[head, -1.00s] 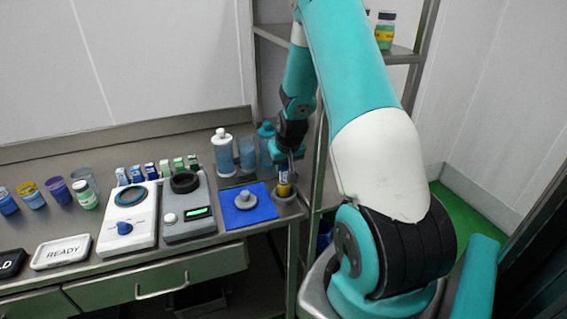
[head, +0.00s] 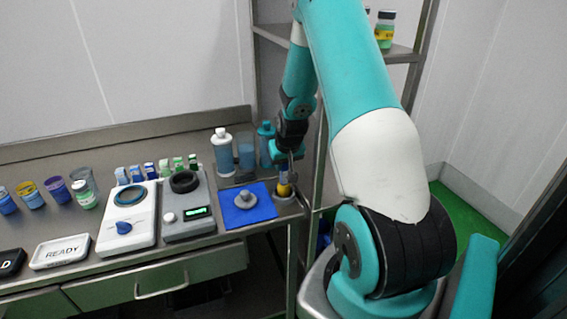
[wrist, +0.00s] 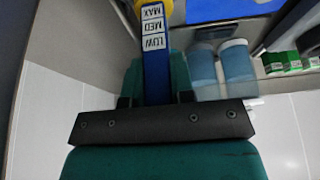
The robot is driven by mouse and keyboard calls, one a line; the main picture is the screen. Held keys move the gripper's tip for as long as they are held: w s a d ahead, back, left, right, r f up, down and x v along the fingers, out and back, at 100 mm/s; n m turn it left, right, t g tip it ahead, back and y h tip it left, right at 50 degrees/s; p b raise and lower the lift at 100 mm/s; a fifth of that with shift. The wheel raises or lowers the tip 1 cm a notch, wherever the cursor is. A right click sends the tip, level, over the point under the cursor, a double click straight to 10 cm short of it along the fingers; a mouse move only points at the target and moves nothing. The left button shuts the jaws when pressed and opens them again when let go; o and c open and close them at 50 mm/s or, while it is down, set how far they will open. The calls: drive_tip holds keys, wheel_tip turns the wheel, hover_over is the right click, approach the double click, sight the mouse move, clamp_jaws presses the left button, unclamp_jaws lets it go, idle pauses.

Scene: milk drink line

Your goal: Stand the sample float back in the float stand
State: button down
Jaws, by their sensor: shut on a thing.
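The sample float (wrist: 154,55) is a blue stem marked LOW, MED and MAX, with a yellow part at its end. In the wrist view it stands between the two teal fingers of my gripper (wrist: 157,82), which is shut on its stem. In the head view my gripper (head: 285,166) points down, with the yellow part of the float (head: 284,190) below it. The float looks about upright, at the mouth of the grey float stand (head: 290,201) at the bench's right end. How deep it sits in the stand cannot be told.
A blue mat (head: 262,214) with a grey knobbed object (head: 245,198) lies just left of the stand. A white-capped bottle (head: 222,152) and other containers stand behind. A scale (head: 190,228) is further left. The bench edge is close on the right.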

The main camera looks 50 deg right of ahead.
drive_tip(key=shift+f+b, duration=0.4)
drive_tip(key=shift+f, duration=0.2)
drive_tip(key=c, duration=1.2)
unclamp_jaws()
drive_tip(key=shift+c, duration=0.2)
drive_tip(key=p+v, duration=0.7)
drive_tip(key=v, duration=0.4)
